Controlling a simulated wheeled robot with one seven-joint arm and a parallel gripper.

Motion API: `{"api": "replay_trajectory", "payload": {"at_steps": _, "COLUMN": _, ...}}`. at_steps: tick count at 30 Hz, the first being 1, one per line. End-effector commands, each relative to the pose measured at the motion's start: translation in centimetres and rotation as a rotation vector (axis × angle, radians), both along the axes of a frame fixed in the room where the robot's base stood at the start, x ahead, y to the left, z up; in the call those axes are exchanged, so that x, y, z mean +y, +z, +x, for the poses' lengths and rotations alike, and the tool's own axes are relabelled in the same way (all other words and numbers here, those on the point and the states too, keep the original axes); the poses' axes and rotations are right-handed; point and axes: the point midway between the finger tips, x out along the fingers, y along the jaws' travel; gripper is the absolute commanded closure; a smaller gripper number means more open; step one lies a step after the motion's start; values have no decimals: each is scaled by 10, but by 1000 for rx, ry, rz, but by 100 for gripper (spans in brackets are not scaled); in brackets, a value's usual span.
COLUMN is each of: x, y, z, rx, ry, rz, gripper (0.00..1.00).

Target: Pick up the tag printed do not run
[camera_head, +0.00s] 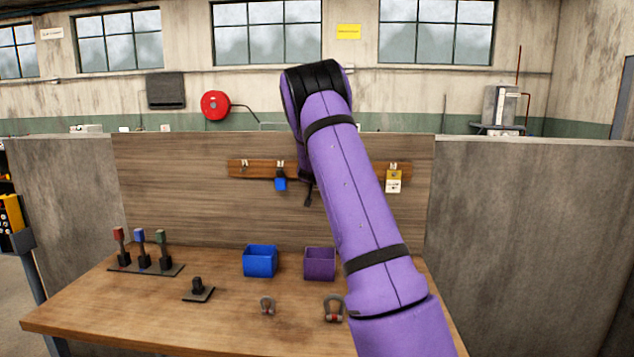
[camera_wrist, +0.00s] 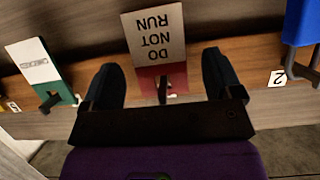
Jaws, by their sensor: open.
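The do not run tag (camera_wrist: 157,38) shows upside down in the wrist view, a cream plate with dark letters and a red end. It hangs at a dark hook on the wooden rail (camera_wrist: 258,52). My gripper (camera_wrist: 160,65) is open, with one dark finger on each side of the tag and a gap visible to both sides. Nothing is held. In the head view my purple arm hides this tag, and only a dark bit of my gripper shows near the rail.
A green and white tag (camera_wrist: 40,72) hangs to the left in the wrist view, a blue item (camera_wrist: 300,22) to the right. On the bench (camera_head: 120,315) stand a blue bin (camera_head: 260,262), a purple bin (camera_head: 320,264), shackles and three coloured levers.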

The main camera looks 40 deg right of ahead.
Motion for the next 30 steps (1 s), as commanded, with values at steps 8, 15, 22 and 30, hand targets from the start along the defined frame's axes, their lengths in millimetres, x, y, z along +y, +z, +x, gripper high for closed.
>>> {"api": "replay_trajectory", "payload": {"at_steps": 8, "x": -9, "y": -4, "z": 7, "rx": -1, "ry": 0, "rz": -1, "gripper": 15}}
{"api": "replay_trajectory", "payload": {"at_steps": 15, "x": -9, "y": -4, "z": 7, "rx": -1, "ry": 0, "rz": -1, "gripper": 45}}
{"api": "replay_trajectory", "payload": {"at_steps": 22, "x": -9, "y": -4, "z": 7, "rx": -1, "ry": 0, "rz": -1, "gripper": 67}}
{"api": "replay_trajectory", "payload": {"at_steps": 30, "x": -8, "y": 0, "z": 8, "rx": -2, "ry": 1, "rz": -1, "gripper": 67}}
